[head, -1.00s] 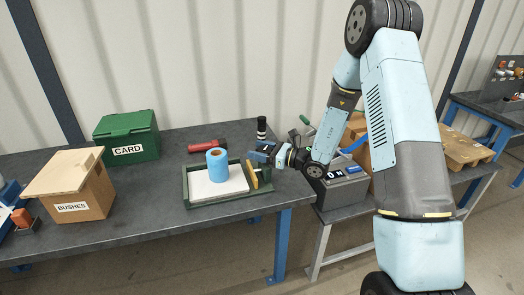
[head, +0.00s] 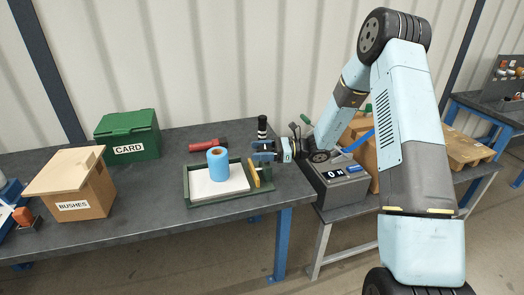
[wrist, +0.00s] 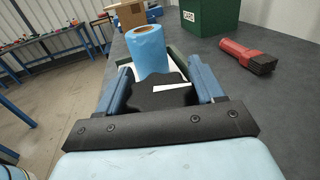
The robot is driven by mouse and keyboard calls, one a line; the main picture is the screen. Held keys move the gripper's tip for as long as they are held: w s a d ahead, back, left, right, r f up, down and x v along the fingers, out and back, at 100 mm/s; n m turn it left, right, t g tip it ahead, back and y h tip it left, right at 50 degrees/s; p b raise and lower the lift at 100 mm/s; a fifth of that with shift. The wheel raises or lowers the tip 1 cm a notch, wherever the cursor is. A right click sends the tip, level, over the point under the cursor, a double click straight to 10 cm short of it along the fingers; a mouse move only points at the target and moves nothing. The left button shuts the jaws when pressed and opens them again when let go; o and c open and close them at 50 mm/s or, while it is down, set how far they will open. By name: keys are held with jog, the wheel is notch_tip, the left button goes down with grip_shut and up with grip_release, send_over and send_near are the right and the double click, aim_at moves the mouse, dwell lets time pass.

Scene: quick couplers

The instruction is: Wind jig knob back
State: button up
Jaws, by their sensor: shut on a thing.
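The jig is a green-edged tray (head: 188,190) on the dark bench. A blue roll (head: 217,164) stands upright on its white sheet, and a yellow plate (head: 254,173) stands at its right end. My gripper (head: 265,151) is at the tray's right end. In the wrist view my gripper (wrist: 161,88) has its two blue fingers on either side of the black lobed knob (wrist: 158,94) and is shut on it. The knob has a white pointer mark. The blue roll (wrist: 149,50) shows just beyond it. In the head view my gripper hides the knob.
A green CARD box (head: 128,137) and a BUSHES box (head: 72,187) stand left. A grey box with a display (head: 338,183) is on the right-hand bench.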

jog(key=shift+w+d+r+n+g+h, duration=0.1)
jog(key=shift+n+g+h, duration=0.2)
jog(key=shift+n+g, duration=1.15)
jog(key=shift+g, duration=0.55)
jog(key=o, duration=0.7)
jog(key=shift+o, duration=1.3)
jog(key=v, duration=1.3)
jog(key=shift+d, duration=0.3)
jog(key=shift+w, duration=0.1)
